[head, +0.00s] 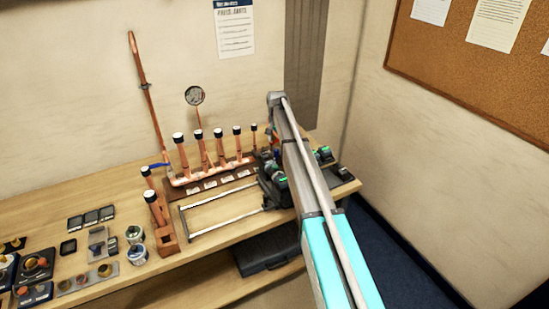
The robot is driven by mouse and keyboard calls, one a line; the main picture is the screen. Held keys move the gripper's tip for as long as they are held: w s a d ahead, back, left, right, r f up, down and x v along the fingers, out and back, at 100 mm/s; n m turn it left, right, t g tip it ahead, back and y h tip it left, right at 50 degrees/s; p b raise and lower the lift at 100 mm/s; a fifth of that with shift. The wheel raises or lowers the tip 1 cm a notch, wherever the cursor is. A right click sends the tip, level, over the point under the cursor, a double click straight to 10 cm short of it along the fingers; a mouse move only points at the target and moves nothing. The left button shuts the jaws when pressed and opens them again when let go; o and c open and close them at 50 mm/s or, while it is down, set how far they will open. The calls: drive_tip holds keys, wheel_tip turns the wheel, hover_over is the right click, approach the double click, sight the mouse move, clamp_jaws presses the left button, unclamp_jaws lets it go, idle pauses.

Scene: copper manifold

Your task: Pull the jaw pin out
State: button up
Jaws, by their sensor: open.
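My arm (303,172) reaches from the lower right over the right end of the bench, and its far end is bent above the dark fixture. My gripper cannot be made out, as the arm links cover that spot. A dark device with green parts (272,190) stands at the bench's right end, partly behind my arm. More of its dark and green parts show right of my arm (325,153). The jaw pin cannot be picked out at this size, and whether anything touches it is hidden.
A copper manifold (211,173) with several black-capped risers stands left of the device. A metal frame (222,212) lies in front of it. Cans (137,254), dark tiles and small trays fill the left of the wooden bench (45,215). A dark case (268,253) sits on the shelf below.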

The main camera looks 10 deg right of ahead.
sight(277, 150)
drive_tip(key=shift+f+b, duration=3.65)
drive_tip(key=shift+f, duration=0.3)
clamp_jaws()
